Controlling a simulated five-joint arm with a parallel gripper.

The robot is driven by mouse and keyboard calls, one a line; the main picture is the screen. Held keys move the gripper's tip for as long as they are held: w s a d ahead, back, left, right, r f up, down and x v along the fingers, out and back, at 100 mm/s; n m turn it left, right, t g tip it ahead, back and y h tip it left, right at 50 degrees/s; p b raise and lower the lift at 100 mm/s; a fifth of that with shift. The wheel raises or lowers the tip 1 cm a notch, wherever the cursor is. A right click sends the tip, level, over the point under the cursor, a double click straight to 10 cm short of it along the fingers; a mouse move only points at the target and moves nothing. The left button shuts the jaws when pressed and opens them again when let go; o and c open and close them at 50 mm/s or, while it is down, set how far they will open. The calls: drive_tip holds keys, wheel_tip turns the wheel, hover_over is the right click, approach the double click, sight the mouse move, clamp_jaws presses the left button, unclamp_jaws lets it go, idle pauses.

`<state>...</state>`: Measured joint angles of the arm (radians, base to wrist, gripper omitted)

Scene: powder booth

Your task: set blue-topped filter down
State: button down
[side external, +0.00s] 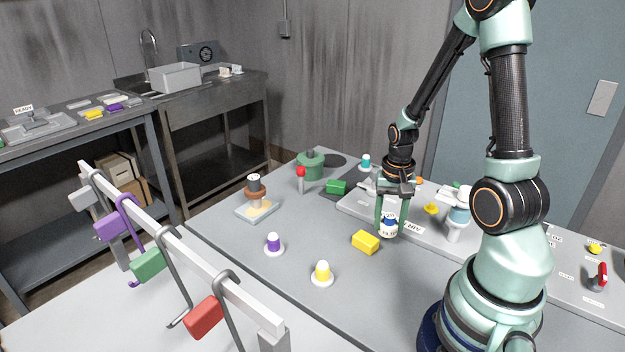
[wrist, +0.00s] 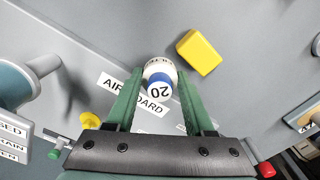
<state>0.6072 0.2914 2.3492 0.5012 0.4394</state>
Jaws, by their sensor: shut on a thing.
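The blue-topped filter (wrist: 158,84) is a small white cylinder with lettering on its side and a blue top marked 20. In the wrist view it sits between the tips of my green gripper fingers (wrist: 157,90). In the side view my gripper (side external: 388,222) points down and is shut on the filter (side external: 389,226), over the grey table beside the raised board. The fingers partly cover the filter there. I cannot tell whether its bottom touches the table.
A yellow block (side external: 365,241) lies close by. The raised grey board (side external: 352,204) has an AIR BOARD label (wrist: 134,92). A rail with hooks (side external: 185,258) runs along the front left. Bare table lies left of the yellow block.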

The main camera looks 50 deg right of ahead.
sight(390, 216)
drive_tip(key=shift+f, duration=1.2)
drive_tip(key=c, duration=0.5)
unclamp_jaws()
drive_tip(key=shift+f, duration=0.15)
drive_tip(key=shift+c, duration=0.2)
wheel_tip(390, 216, up, 12)
drive_tip(key=shift+r, duration=0.1)
drive_tip(key=w+a+r+n+t, duration=0.2)
drive_tip(key=w+a+r+n, duration=0.1)
drive_tip(key=a+r+n, duration=0.2)
drive_tip(key=shift+w+a+r+h, duration=0.25)
drive_tip(key=shift+a+r+h, duration=0.2)
drive_tip(key=shift+a, duration=0.65)
drive_tip(key=shift+o, duration=0.4)
drive_tip(key=a+r+n+t, duration=0.3)
drive_tip(key=a+r+n, duration=0.3)
drive_tip(key=a, duration=0.4)
drive_tip(key=shift+n+t+y, duration=0.3)
drive_tip(key=shift+n+y, duration=0.15)
drive_tip(key=shift+n, duration=0.05)
